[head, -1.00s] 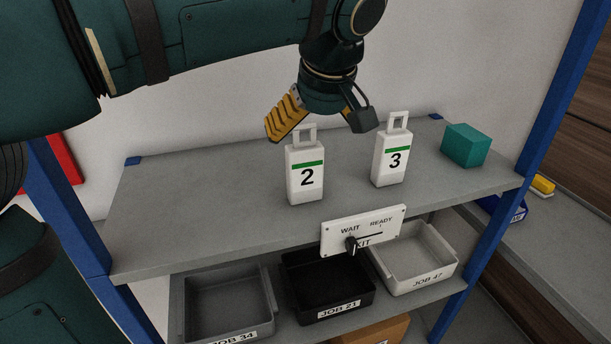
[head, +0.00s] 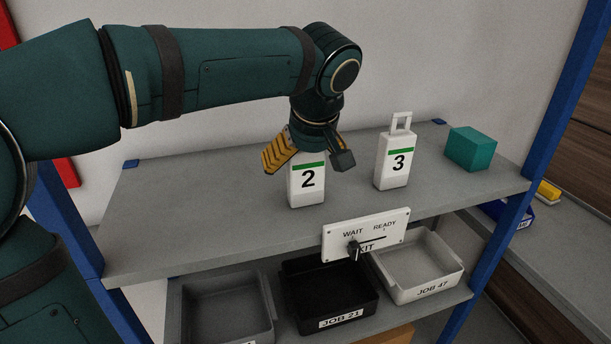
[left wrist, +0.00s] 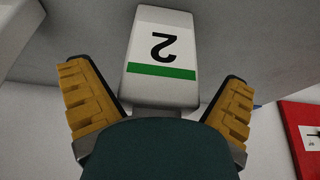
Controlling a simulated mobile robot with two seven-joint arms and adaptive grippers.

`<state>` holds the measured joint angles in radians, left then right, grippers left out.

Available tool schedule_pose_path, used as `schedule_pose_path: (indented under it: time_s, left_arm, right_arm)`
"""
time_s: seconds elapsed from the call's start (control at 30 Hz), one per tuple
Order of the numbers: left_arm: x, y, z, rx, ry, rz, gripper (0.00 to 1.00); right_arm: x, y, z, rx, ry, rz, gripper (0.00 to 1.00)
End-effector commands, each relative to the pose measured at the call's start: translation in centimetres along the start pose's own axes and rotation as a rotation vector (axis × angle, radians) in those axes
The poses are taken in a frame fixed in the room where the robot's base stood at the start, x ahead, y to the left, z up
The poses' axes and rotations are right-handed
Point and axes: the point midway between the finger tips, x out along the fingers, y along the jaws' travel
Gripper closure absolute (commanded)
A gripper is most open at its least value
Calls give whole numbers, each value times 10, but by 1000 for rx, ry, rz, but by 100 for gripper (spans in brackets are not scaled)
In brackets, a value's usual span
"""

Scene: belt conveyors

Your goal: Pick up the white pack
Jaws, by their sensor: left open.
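A white pack marked 2 (head: 307,190) with a green stripe stands upright on the grey shelf top. A like white pack marked 3 (head: 395,165), with a loop handle on top, stands to its right. My left gripper (head: 308,165) points down over pack 2, with its open fingers to either side of the pack's upper part. The gripper hides the handle of pack 2. In the left wrist view, pack 2 (left wrist: 162,55) lies between and beyond the two yellow fingers (left wrist: 160,108), with gaps on both sides. My right gripper is not in view.
A teal block (head: 471,149) sits right of pack 3. A WAIT/READY sign (head: 340,242) with a lever is on the shelf's front edge. Below are a grey bin (head: 222,277), a black bin (head: 322,265) and a white bin (head: 440,281). The shelf's left part is clear.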

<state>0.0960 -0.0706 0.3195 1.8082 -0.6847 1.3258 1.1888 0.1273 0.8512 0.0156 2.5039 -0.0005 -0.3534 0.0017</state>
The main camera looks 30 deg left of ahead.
Motion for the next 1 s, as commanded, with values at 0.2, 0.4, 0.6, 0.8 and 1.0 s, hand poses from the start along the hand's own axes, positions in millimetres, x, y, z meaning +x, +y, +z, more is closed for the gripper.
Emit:
schedule_pose_path:
  time_s: [0.2, 0.4, 0.6, 0.8, 1.0]
  left_arm:
    - [0, 0, 0, 0, 0, 0, 63]
    - [-1, 0, 0, 0, 0, 1, 71]
    - [-2, 0, 0, -1, 0, 1, 71]
    - [-23, 1, -9, -2, 1, 3, 71]
    - [-60, 1, -25, -1, 1, 3, 71]
  right_arm:
    - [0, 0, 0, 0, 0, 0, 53]
    - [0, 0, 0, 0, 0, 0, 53]
    - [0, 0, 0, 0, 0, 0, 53]
    - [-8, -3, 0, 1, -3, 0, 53]
    - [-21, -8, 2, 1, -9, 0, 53]
